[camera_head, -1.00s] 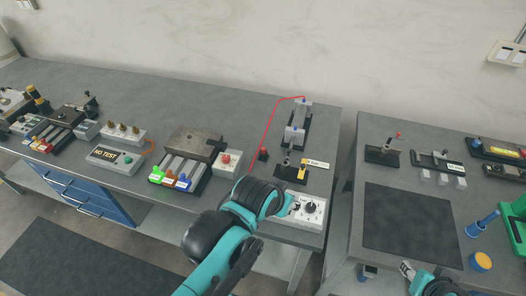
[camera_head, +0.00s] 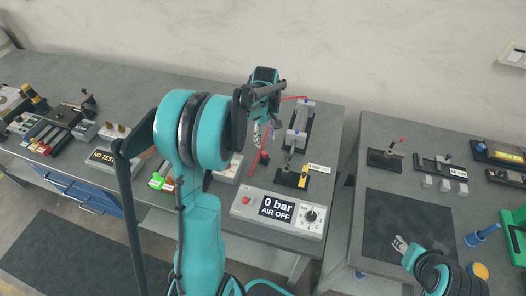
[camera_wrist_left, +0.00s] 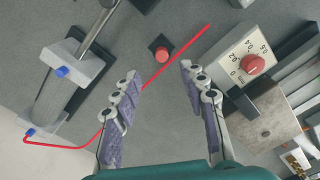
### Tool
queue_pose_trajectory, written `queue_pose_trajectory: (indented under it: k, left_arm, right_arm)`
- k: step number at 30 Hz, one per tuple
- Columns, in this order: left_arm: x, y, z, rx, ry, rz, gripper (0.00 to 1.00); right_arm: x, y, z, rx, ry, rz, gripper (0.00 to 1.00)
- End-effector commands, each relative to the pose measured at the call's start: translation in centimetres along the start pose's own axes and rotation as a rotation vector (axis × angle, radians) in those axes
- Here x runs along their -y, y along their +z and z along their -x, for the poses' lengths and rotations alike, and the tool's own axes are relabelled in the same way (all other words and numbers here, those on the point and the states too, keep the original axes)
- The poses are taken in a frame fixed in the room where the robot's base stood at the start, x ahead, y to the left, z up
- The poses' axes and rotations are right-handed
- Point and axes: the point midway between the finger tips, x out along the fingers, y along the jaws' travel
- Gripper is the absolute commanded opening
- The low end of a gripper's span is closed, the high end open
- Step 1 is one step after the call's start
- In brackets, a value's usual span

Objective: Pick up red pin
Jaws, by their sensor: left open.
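A round red pin top (camera_wrist_left: 162,54) shows in the left wrist view, standing in a small black block on the grey table. It lies just beyond and between my left fingertips, apart from both. My left gripper (camera_wrist_left: 158,72) is open and empty, its two purple-padded fingers spread. In the head view, the left gripper (camera_head: 264,133) hangs above the table near the small black block (camera_head: 263,158), whose red top is hard to make out there. My right gripper (camera_head: 399,242) is low over the right table, far from the pin; its jaws are too small to judge.
A thin red line (camera_wrist_left: 185,48) runs past the black block. A cylinder fixture (camera_head: 299,120) stands to the right in the head view. A pressure box (camera_head: 278,211) reads 0 bar, AIR OFF. A dial box (camera_wrist_left: 245,65) is close to the right finger in the wrist view.

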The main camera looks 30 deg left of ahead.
Motion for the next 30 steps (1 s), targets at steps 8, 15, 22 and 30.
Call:
queue_pose_trajectory:
  k: [8,15,22,30]
  left_arm:
    - [0.0,-0.1,-3.0,0.002,-0.002,0.004,0.43]
    - [0.3,-0.2,-6.3,0.001,-0.002,0.003,0.43]
    - [0.3,-0.2,-7.8,0.001,-0.001,0.002,0.43]
    - [0.3,-0.2,-7.7,0.001,-0.001,0.002,0.03]
  right_arm:
    - [0.0,0.6,-0.7,0.000,0.000,0.000,0.40]
    - [0.0,1.3,-1.8,0.000,0.000,0.000,0.40]
    - [0.0,1.5,-2.0,0.000,0.000,0.000,0.40]
    - [0.0,1.4,-2.0,0.000,0.000,0.000,0.40]
